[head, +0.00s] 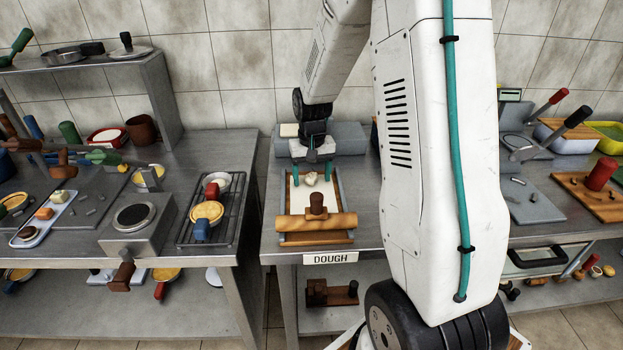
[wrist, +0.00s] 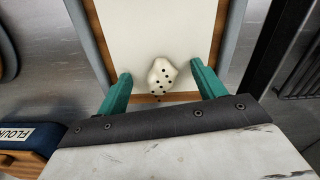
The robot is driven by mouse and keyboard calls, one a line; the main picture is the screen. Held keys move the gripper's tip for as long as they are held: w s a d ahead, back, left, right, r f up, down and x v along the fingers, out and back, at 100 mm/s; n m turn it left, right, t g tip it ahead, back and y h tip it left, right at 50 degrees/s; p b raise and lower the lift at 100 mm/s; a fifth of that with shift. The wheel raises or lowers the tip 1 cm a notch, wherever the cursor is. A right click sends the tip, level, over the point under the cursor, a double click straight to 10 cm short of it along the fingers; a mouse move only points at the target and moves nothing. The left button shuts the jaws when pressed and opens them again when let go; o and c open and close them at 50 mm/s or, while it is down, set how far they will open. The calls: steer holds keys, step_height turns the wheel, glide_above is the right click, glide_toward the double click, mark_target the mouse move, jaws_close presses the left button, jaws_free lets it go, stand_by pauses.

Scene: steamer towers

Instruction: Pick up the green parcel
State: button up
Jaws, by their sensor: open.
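My gripper (head: 311,172) is open over the dough tray (head: 343,196) in the head view. In the wrist view its two teal fingers (wrist: 160,74) stand apart on either side of a cream-white lump with black dots (wrist: 162,77). The fingers do not visibly grip the lump, which also shows in the head view (head: 311,180). I see no clearly green parcel near my gripper. A small pale greenish piece (head: 62,197) lies on a light tray (head: 33,235) on the left table; it is too small to identify surely.
A rolling pin (head: 290,222) lies across the dough tray's near end, with a brown upright piece by it. A grey block stands behind the tray. The left table (head: 170,253) holds a rack with pies, a burner and pans. The right table holds a board, bins and a press.

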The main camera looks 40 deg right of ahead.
mark_target(312, 175)
steer(key=c, duration=1.1)
steer(key=shift+r, duration=0.1)
step_height(312, 175, up, 10)
steer(key=shift+f, duration=0.1)
